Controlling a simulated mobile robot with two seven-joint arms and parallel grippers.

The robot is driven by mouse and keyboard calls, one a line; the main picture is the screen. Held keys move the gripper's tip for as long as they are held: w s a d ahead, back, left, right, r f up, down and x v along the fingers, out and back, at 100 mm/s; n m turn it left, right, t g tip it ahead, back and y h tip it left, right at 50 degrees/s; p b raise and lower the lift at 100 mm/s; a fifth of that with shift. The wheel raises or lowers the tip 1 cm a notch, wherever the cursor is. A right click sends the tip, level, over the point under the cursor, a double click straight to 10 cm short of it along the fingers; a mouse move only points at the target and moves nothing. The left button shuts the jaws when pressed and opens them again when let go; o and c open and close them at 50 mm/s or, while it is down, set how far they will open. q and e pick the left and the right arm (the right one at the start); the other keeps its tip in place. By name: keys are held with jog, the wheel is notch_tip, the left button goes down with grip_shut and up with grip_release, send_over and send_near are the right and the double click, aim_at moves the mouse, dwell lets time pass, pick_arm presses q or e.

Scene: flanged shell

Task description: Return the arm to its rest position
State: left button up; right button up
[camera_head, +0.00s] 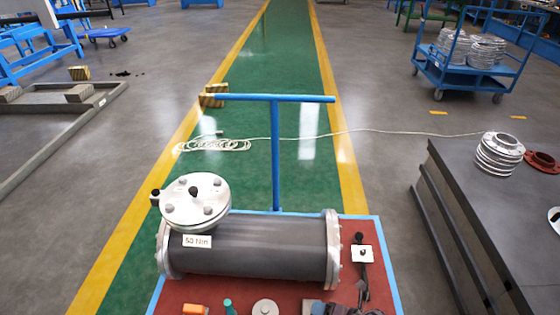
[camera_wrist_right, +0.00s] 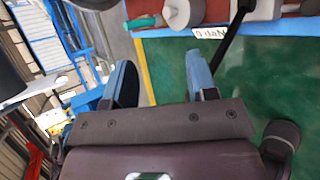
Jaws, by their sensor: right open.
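My right gripper (camera_wrist_right: 160,75) shows in the right wrist view, its two blue-tipped fingers spread apart with nothing between them. It is apart from the red-topped, blue-edged cart (camera_wrist_right: 290,29), whose edge shows along the top of that view. In the head view the flanged shell (camera_head: 255,252), a dark grey cylinder with light end flanges, lies on the cart (camera_head: 200,296). A round bolted cover (camera_head: 194,200) sits on its upper left side, above a "50 Nm" label. My left gripper is in neither view.
A teal-handled tool (camera_wrist_right: 142,21), a grey cylinder (camera_wrist_right: 184,12) and a black rod (camera_wrist_right: 234,36) lie at the cart edge. A dark table (camera_head: 470,215) with stacked rings (camera_head: 498,157) stands right. A blue trolley (camera_head: 465,75) is behind. A cable (camera_head: 215,146) crosses the green aisle.

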jog(key=s+d+r+m+t+h+p, duration=0.1)
jog(key=s+r+m+t+p, duration=0.15)
jog(key=r+m, duration=0.4)
jog(key=s+r+m+t+h+p, duration=0.1)
jog(key=s+r+m+t, duration=0.2)
jog(key=r+m, duration=0.4)
pick_arm(q)
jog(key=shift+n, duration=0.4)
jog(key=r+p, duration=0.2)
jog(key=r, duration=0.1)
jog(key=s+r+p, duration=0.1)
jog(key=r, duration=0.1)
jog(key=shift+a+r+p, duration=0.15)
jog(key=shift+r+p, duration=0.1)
jog(key=shift+p, duration=0.15)
pick_arm(e)
jog(key=s+d+r+m+h, duration=0.3)
jog(key=s+d+r+m, duration=0.2)
jog(key=s+d+m, duration=0.2)
jog(key=s+d+r+m+h, duration=0.3)
jog(key=s+d+r+m, duration=0.2)
jog(key=s+d+m, duration=0.2)
jog(key=s+m, duration=0.2)
jog(key=m, duration=0.2)
jog(key=shift+g+h, duration=0.35)
jog(key=shift+h, duration=0.05)
